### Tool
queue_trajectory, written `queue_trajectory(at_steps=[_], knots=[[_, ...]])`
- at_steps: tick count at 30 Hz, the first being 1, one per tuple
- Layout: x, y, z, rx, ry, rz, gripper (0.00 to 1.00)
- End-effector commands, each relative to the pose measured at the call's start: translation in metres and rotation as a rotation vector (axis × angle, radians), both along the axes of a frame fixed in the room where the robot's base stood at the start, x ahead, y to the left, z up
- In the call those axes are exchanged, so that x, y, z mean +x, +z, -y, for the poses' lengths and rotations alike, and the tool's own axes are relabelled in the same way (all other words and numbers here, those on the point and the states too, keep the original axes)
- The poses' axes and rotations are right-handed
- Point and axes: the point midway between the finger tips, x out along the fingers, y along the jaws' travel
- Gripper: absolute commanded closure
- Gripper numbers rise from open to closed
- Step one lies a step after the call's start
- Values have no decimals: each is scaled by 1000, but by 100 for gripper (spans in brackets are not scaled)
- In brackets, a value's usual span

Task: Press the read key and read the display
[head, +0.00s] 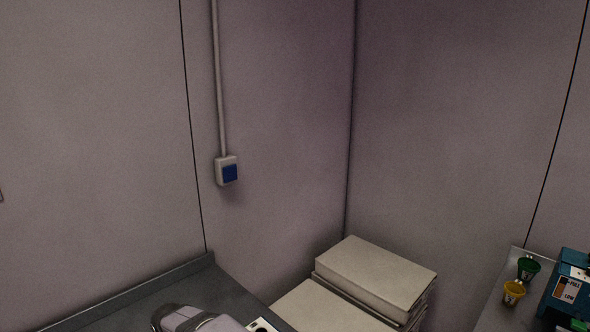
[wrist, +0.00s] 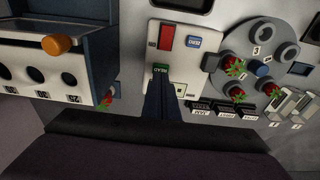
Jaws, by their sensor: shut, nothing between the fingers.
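In the wrist view, my gripper (wrist: 160,84) is shut and empty, its dark blue fingers together. The fingertips lie over the lower part of a green key (wrist: 161,69), whose white lettering looks like READ. I cannot tell whether they touch or press it. The key sits on a pale panel (wrist: 181,66), below a red block (wrist: 166,37) and left of a blue key (wrist: 195,42) that looks marked ZERO. A dark window (wrist: 183,4), perhaps the display, is cut off at the top edge. I see no reading there. The head view does not show the gripper or this panel.
In the wrist view, a grey unit with an orange knob (wrist: 57,45) and numbered holes stands left. In the head view, pale stacked boxes (head: 375,275) fill the corner.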

Motion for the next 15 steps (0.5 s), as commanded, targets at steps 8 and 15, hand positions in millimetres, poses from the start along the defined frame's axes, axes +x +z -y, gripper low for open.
queue_trajectory(at_steps=[8, 15], knots=[[0, 23, 0, 0, 0, 0, 100], [0, 41, 0, 0, 0, 0, 100]])
